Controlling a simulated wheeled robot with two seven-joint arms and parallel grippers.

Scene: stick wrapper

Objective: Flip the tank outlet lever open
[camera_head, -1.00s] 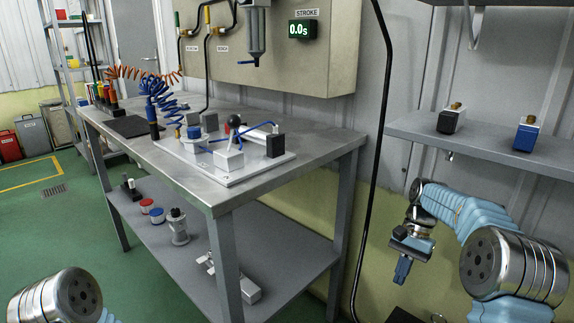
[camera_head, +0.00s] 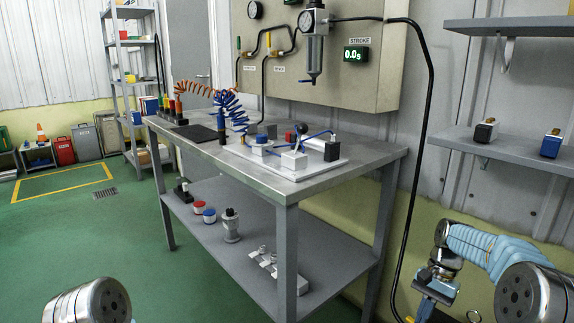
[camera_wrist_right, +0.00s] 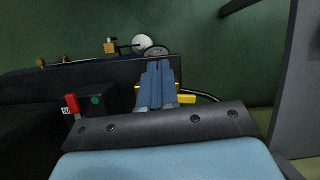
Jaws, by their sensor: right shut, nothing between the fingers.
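My right gripper (camera_wrist_right: 157,84) points out with its two blue fingers together and nothing between them. In the head view my right gripper (camera_head: 433,292) hangs at the lower right. In the wrist view a yellow lever (camera_wrist_right: 187,99) sticks out just right of the fingertips' lower part, partly hidden behind the fingers; I cannot tell whether they touch. A red handle (camera_wrist_right: 72,104) stands to the left on a dark unit; I cannot tell which one is the tank outlet lever. A round gauge (camera_wrist_right: 156,52) lies just beyond the fingertips. My left gripper is out of view.
The steel workbench (camera_head: 255,188) with a valve fixture stands left of the right arm. A black hose (camera_head: 412,200) runs down the wall near the right gripper. A wall shelf (camera_head: 500,147) is above the arm. Green floor (camera_head: 110,235) is clear at left.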

